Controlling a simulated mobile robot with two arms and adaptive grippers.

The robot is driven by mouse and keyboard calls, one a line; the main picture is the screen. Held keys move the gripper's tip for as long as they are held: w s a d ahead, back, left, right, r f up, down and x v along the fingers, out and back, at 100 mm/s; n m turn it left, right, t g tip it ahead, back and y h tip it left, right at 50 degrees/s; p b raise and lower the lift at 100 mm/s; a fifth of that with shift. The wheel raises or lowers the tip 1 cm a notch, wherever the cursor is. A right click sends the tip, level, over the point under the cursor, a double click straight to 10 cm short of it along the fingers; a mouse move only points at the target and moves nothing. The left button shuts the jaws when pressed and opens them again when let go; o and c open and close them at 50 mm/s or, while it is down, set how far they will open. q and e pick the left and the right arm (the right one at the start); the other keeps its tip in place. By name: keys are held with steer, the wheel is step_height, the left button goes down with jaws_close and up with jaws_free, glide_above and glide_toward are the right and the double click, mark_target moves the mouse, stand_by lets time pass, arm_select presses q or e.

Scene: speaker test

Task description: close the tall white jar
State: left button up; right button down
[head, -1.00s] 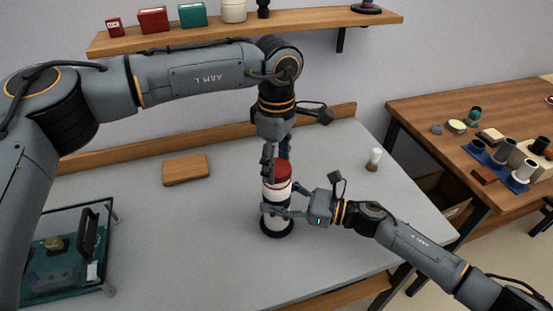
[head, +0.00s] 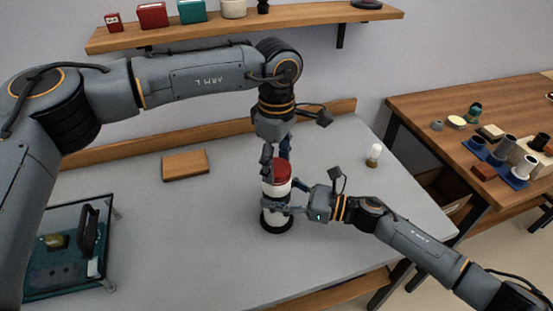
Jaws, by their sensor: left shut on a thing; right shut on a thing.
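The tall white jar (head: 277,217) stands upright on the grey table, with a dark band at its base. A red lid (head: 277,170) sits at its top; fingers partly hide it, and I cannot tell whether it is fully seated. My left gripper (head: 277,160) points down from above and is shut on the red lid. My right gripper (head: 280,207) comes in from the right and is shut around the jar's body, below the lid.
A wooden block (head: 186,165) lies on the grey table (head: 170,220). A glass-topped case (head: 65,280) is at the left. A small white-topped bottle (head: 374,155) stands at the right. A shelf (head: 240,32) runs behind; a wooden table (head: 430,115) with several items is at the right.

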arm_select(q)
steer(key=m, duration=2.2)
steer(key=o, duration=0.7)
